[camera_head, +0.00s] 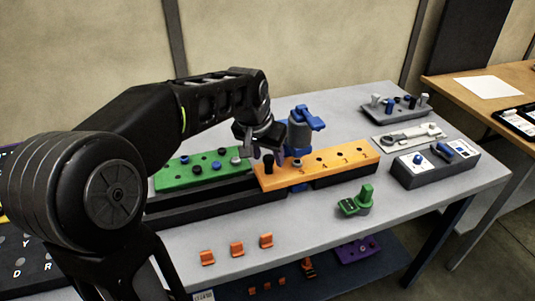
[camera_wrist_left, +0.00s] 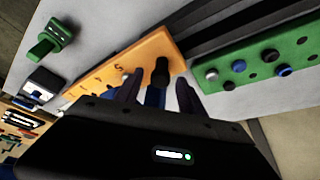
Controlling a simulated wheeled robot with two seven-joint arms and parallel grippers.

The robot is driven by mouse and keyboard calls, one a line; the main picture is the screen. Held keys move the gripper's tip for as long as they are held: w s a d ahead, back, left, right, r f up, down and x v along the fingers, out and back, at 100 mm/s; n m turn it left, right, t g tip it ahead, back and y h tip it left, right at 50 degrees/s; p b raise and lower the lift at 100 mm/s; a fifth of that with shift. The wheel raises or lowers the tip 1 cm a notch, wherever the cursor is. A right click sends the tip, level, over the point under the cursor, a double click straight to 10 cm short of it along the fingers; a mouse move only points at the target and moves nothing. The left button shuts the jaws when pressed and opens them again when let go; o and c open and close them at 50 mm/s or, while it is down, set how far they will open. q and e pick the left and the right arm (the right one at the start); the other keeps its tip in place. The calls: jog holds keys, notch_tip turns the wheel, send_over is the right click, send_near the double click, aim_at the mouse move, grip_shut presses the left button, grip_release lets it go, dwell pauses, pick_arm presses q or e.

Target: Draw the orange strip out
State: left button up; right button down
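The orange strip (camera_head: 335,165) lies on a dark rail on the grey table, with numbers and several holes along its top. It also shows in the wrist view (camera_wrist_left: 112,72). My right gripper is out of view.
A green strip (camera_head: 212,174) with knobs lies left of the orange strip. A blue clamp-like part (camera_head: 305,118) stands behind it. A green part (camera_head: 357,202) sits in front, and a grey block (camera_head: 435,168) at right. Orange clips (camera_head: 237,249) line the table's front.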

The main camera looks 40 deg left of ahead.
pick_arm(q)
grip_shut()
dwell(1.2)
